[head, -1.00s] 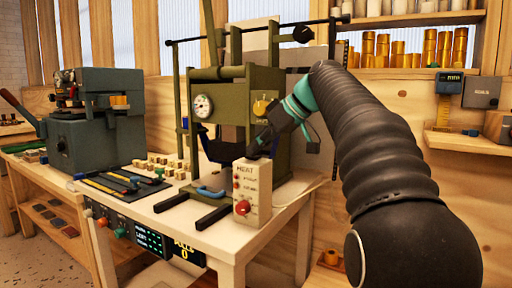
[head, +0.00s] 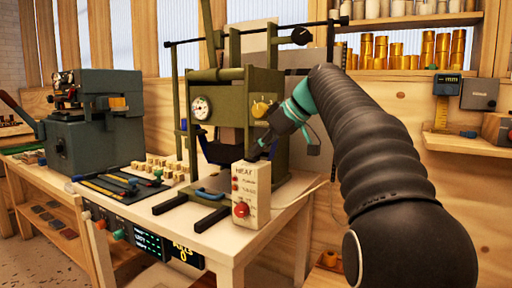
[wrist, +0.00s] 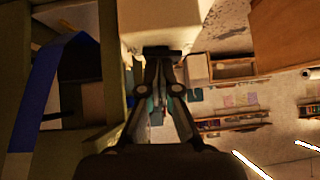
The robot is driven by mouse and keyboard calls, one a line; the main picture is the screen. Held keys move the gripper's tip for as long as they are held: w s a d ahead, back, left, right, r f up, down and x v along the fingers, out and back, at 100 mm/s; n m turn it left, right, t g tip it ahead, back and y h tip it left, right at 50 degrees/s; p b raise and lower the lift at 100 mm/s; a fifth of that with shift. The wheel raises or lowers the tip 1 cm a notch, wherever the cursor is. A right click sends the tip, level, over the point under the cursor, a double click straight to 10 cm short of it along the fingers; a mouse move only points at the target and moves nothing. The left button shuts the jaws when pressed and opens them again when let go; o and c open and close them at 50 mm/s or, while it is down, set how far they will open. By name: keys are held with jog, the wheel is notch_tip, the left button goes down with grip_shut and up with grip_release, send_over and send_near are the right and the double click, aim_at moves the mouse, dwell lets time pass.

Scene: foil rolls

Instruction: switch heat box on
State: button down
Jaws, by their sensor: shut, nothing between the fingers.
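The heat box (head: 251,193) is a cream upright box marked HEAT, at the front right of the bench. Its front face has a large red knob (head: 241,209) low down and small red spots along its left side. The knob's setting is too small to read. My gripper (head: 257,153) is shut and empty, just above and behind the box's top edge; I cannot tell if it touches. In the wrist view my gripper (wrist: 162,58) has its fingers together, their tips by a pale block-like surface whose identity is unclear.
The olive-green press (head: 235,110) stands right behind the box, with a gauge and a yellow dial. Tools and small blocks lie to the left on the bench (head: 168,222). A grey machine (head: 95,125) stands further left. Shelves with gold rolls (head: 400,55) are behind my arm.

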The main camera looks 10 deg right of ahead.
jog(key=shift+r, duration=0.6)
jog(key=r, duration=0.2)
jog(key=shift+w+d+r, duration=0.2)
jog(key=shift+r, duration=0.15)
jog(key=v, duration=1)
jog(key=shift+w+d, duration=0.2)
jog(key=shift+w, duration=0.05)
jog(key=shift+s, duration=0.1)
